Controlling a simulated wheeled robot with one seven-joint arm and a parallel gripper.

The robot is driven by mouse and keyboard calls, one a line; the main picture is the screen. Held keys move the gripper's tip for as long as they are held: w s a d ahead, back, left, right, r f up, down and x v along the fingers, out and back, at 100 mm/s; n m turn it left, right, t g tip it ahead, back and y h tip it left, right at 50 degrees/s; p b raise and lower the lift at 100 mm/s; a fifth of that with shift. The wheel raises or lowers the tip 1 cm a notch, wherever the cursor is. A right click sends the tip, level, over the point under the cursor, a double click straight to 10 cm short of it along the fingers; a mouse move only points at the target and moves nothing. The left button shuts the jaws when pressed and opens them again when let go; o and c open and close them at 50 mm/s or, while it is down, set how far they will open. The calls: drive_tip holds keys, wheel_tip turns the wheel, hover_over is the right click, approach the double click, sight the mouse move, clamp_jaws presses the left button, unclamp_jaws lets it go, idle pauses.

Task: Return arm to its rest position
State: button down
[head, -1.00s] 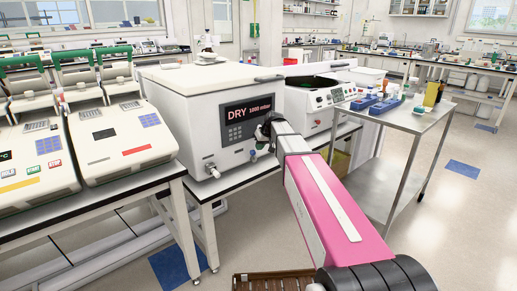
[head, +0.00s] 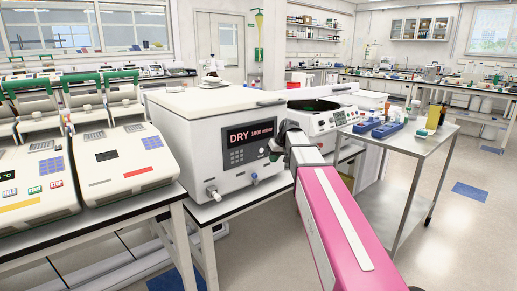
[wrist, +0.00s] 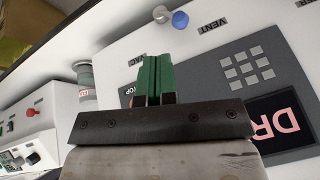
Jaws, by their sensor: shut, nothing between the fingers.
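My arm reaches up from the bottom right in the head view, with a pink and white link. My gripper (head: 276,145) shows small and dark at its end, in front of the right side of the white vacuum oven (head: 200,150). The wrist view shows my gripper (wrist: 157,62) with its green fingers together and nothing between them. Behind them is the oven's front panel (wrist: 218,108), with a keypad and a DRY display. Whether the fingers touch the panel I cannot tell.
The oven has a blue knob (head: 254,179) and a metal fitting (head: 212,192) low on its front. Thermal cyclers (head: 115,160) stand on the left bench. A steel cart (head: 420,143) with blue racks stands to the right. The floor beyond it is open.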

drive_tip(key=s+d+f+m+g+h, duration=0.1)
drive_tip(key=s+d+f+m+h, duration=0.1)
drive_tip(key=s+f, duration=1.1)
drive_tip(key=s+d+f+m+g+h, duration=0.1)
drive_tip(key=s+d+f, duration=0.4)
drive_tip(key=s+f, duration=0.8)
drive_tip(key=shift+s+f+m+g+h, duration=0.4)
drive_tip(key=shift+s+m+g, duration=0.15)
drive_tip(key=shift+m+g, duration=0.15)
